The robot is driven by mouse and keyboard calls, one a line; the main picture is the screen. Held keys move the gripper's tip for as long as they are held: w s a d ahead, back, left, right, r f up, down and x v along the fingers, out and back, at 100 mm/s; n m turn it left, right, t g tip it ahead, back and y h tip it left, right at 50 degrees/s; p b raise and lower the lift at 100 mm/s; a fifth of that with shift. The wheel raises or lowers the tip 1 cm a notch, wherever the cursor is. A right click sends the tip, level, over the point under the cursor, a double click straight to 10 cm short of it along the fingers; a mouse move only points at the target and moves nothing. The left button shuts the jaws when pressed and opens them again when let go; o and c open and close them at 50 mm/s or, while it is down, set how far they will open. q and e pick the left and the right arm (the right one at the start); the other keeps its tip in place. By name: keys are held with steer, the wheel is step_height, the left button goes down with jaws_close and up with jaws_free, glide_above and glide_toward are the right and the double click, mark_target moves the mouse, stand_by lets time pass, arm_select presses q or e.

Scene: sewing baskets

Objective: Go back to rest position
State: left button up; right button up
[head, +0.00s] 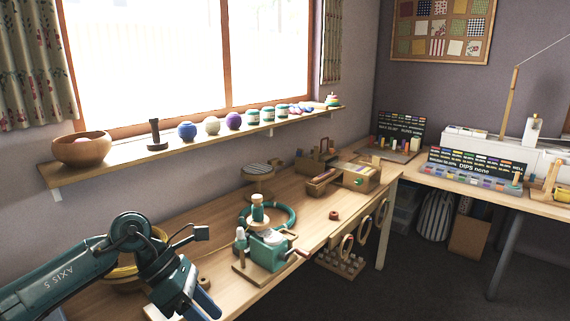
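My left arm, teal with dark joints, comes in from the lower left of the head view and bends down over the near end of the workbench. Its gripper end (186,296) points down near the bottom edge of the picture. The fingers are not clear, so I cannot tell whether they are open or shut, and no held object is clearly seen. My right gripper is not in view.
The wooden workbench (312,221) carries a teal winder device (267,252), a teal ring (288,213) and a wooden box (357,178). A yellowish round basket (122,272) lies partly behind my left arm. A shelf (110,164) with a wooden bowl (82,152) runs under the window.

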arm_select(q)
steer(key=s+d+r+n+t+h+p, duration=0.1)
steer(key=s+d+r+n+t+h, duration=0.1)
steer(key=d+n+t+h, duration=0.35)
steer(key=s+d+r+n+t+h, duration=0.2)
steer(key=s+d+n+h, duration=0.1)
steer(key=d+n+h, duration=0.6)
steer(key=a+f+n+t+y+p, duration=0.1)
steer(key=a+f+n+t+y, duration=0.5)
steer(key=n, duration=0.7)
steer(key=a+f+n+t+y, duration=0.45)
steer(key=f+n+y, duration=0.35)
steer(key=n, duration=0.4)
steer(key=s+a+f+n+g+y, duration=0.4)
steer(key=s+f+n, duration=0.4)
steer(key=s+f, duration=0.2)
steer(key=shift+s+a+f+g+y, duration=0.3)
steer(key=shift+s+a+g, duration=0.25)
steer(key=shift+g, duration=0.25)
